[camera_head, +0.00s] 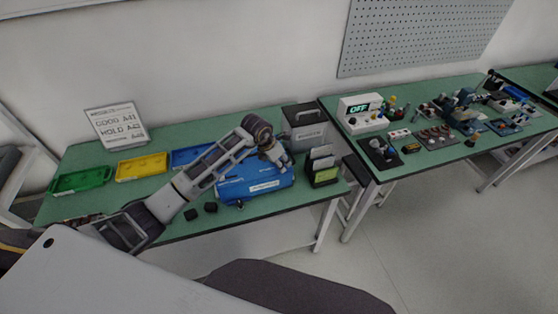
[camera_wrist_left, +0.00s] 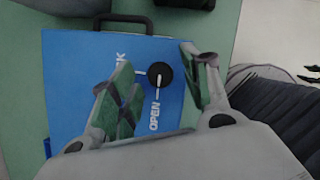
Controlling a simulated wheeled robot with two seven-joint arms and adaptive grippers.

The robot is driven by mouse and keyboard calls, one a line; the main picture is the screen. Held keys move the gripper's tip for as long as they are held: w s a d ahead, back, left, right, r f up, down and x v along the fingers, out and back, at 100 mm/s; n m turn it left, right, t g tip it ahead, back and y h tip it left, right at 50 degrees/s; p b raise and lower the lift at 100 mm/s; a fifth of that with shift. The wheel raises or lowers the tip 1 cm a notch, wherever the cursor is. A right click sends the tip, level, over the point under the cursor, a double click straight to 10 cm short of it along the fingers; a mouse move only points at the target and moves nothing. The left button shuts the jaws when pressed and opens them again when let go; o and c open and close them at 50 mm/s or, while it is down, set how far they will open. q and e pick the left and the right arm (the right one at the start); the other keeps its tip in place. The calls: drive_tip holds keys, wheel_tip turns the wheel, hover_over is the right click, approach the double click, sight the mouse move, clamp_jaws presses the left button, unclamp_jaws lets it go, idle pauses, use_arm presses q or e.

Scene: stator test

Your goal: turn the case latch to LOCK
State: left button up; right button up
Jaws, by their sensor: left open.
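The blue case (camera_head: 268,184) lies on the near green table, and it fills much of the left wrist view (camera_wrist_left: 75,80). Its latch is a round black knob (camera_wrist_left: 159,74) on the blue face, with a white mark on the side towards the printed word OPEN. Another printed word, ending in K, is partly hidden by a finger. My left gripper (camera_head: 278,162) is over the case. In the left wrist view its open fingers (camera_wrist_left: 160,62) stand on either side of the knob, with no clear contact. My right gripper is not in view.
Green (camera_head: 82,179), yellow (camera_head: 142,167) and blue (camera_head: 190,156) trays stand left along the table. A grey box (camera_head: 304,126) and a dark holder with a green label (camera_head: 325,176) stand close right of the case. Small black blocks (camera_head: 210,207) lie in front.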

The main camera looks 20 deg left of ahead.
use_arm(q)
drive_tip(key=c, duration=1)
